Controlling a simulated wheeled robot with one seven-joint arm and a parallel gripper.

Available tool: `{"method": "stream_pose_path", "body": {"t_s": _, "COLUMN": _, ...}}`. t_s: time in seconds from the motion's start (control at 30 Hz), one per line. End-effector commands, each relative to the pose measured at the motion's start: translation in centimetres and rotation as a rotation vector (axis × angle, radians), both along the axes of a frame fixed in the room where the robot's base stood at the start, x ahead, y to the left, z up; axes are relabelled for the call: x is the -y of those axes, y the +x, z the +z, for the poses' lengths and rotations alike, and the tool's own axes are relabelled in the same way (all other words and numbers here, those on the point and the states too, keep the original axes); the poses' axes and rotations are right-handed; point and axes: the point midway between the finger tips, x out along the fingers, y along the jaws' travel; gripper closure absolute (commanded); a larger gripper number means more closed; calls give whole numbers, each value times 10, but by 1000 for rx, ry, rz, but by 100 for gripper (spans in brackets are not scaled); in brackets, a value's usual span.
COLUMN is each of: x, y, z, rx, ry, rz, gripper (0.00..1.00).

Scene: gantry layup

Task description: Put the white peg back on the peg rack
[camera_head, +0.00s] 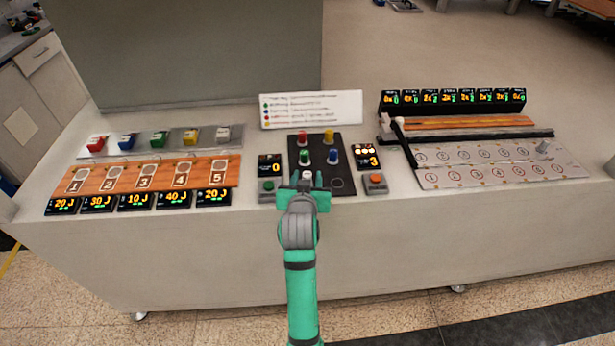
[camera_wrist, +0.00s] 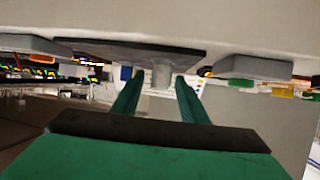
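The peg rack (camera_head: 319,172) is a dark board in the middle of the counter; its underside-up image shows in the wrist view (camera_wrist: 110,49). The white peg (camera_head: 306,174) stands upright at the rack's front left spot, and in the wrist view (camera_wrist: 161,76) it meets the dark board. My gripper (camera_head: 307,181) is at the rack's front edge, with its fingers on either side of the white peg. In the wrist view the fingers (camera_wrist: 160,90) are apart, with gaps beside the peg. Its lower part is hidden in the head view.
Red (camera_head: 303,138), yellow (camera_head: 329,136), green (camera_head: 304,156) and blue (camera_head: 333,155) pegs stand on the rack. An empty ring (camera_head: 337,183) is at its front right. Button boxes (camera_head: 268,186) (camera_head: 376,183) flank it. A white sign (camera_head: 311,109) stands behind.

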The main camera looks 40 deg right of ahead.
Motion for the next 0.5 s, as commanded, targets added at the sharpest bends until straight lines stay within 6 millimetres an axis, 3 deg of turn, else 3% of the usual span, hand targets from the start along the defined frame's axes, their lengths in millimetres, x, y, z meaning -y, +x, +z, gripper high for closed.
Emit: {"method": "stream_pose_path", "body": {"t_s": 0.5, "x": -57, "y": -66, "z": 36, "rx": 1, "ry": 0, "rz": 1, "gripper": 60}}
